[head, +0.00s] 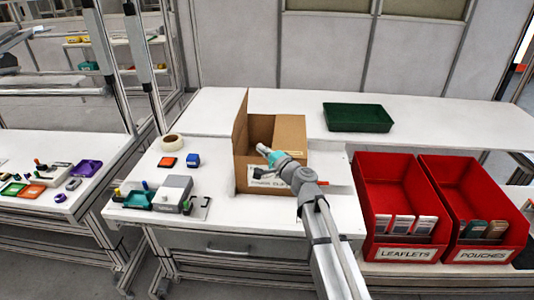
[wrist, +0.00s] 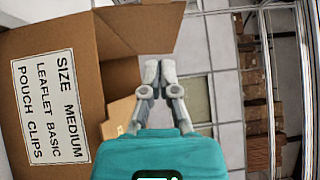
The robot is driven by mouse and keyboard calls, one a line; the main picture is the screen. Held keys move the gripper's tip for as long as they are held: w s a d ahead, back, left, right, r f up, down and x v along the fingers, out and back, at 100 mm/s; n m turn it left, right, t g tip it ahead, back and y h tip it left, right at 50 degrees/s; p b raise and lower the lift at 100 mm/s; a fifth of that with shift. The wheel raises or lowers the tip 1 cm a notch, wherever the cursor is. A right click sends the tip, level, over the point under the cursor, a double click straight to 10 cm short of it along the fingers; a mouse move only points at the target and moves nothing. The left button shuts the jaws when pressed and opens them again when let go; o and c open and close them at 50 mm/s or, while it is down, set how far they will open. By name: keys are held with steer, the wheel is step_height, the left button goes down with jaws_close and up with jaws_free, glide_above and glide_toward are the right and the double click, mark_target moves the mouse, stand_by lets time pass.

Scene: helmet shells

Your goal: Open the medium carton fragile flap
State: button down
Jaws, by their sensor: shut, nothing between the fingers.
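The medium carton (head: 246,180) is a brown cardboard box on the white worktable in the head view. Its left flap (head: 240,122) stands upright, and a brown panel (head: 290,132) shows at its right. No fragile marking is readable. My gripper (head: 263,150) is at the carton's front opening, with my arm covering part of the front label. In the wrist view, the carton (wrist: 20,130) fills the left side, with a label reading SIZE MEDIUM LEAFLET BASIC POUCH CLIPS. My gripper's fingers (wrist: 159,72) are together and empty, beside a raised brown flap (wrist: 140,28); contact cannot be told.
Red bins marked LEAFLETS (head: 398,237) and POUCHES (head: 488,237) stand at the right. A green tray (head: 358,118) lies behind them. A tape roll (head: 172,142), a blue block (head: 193,160) and a grey device (head: 173,193) lie left of the carton.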

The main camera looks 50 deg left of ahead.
glide_toward(234, 134)
steer(key=w+a, duration=0.3)
steer(key=shift+s+a+r+p, duration=0.15)
steer(key=shift+s+a+r, duration=0.05)
steer(key=shift+s+a, duration=0.35)
steer(key=shift+s+a+r+p, duration=0.15)
steer(key=shift+s+a, duration=0.35)
steer(key=shift+s, duration=0.1)
steer(key=shift+s+a, duration=0.4)
steer(key=shift+a, duration=0.05)
